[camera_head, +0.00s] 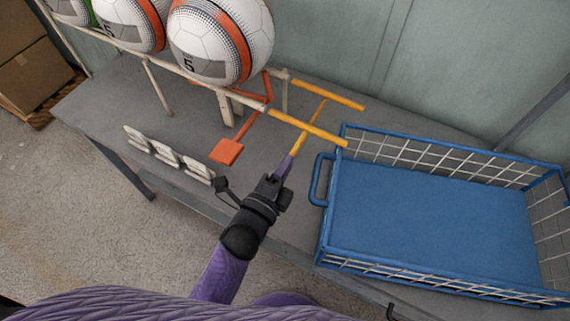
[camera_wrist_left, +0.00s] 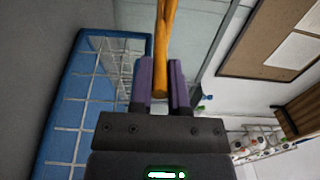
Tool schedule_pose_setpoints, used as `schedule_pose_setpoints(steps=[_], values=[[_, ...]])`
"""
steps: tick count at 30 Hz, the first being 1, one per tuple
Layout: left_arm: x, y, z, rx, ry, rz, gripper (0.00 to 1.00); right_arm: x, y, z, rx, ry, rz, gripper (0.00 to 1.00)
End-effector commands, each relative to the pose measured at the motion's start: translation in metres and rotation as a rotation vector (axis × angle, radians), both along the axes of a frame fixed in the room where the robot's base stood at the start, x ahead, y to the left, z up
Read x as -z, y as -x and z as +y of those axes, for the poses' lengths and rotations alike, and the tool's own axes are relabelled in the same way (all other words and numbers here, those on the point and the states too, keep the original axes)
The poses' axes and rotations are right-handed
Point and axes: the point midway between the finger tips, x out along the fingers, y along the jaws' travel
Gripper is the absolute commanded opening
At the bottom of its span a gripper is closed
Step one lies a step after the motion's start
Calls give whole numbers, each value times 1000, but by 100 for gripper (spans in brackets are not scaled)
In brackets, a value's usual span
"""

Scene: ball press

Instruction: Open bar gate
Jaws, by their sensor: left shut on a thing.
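The bar gate is a yellow-orange frame at the right end of the ball rack in the head view. It has two parallel rails (camera_head: 308,128) and a thinner bar (camera_head: 310,122) that slopes down toward me. My left gripper (camera_head: 288,162), with purple fingers, is shut on the near end of this thinner bar. In the left wrist view the yellow bar (camera_wrist_left: 162,60) lies between the two purple fingers of the gripper (camera_wrist_left: 160,95). The fingers hide part of its end. My right gripper is not in view.
Several balls (camera_head: 220,42) rest on the cream rack above the grey table (camera_head: 110,100). A red lever with a square pad (camera_head: 226,151) is left of my gripper. White stands (camera_head: 168,155) line the table edge. An empty blue wire basket (camera_head: 327,215) is at the right.

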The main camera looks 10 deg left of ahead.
Motion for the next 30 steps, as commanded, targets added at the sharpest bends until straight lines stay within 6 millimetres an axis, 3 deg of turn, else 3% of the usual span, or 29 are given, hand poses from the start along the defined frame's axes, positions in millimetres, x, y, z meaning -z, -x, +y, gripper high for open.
schedule_pose_setpoints(steps=[15,16,21,30], values=[[2,0,0,0,2,2,0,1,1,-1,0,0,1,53],[2,0,0,0,2,2,22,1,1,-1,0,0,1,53],[2,0,0,0,2,1,56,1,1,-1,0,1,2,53],[2,3,1,0,2,2,56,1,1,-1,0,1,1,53]])
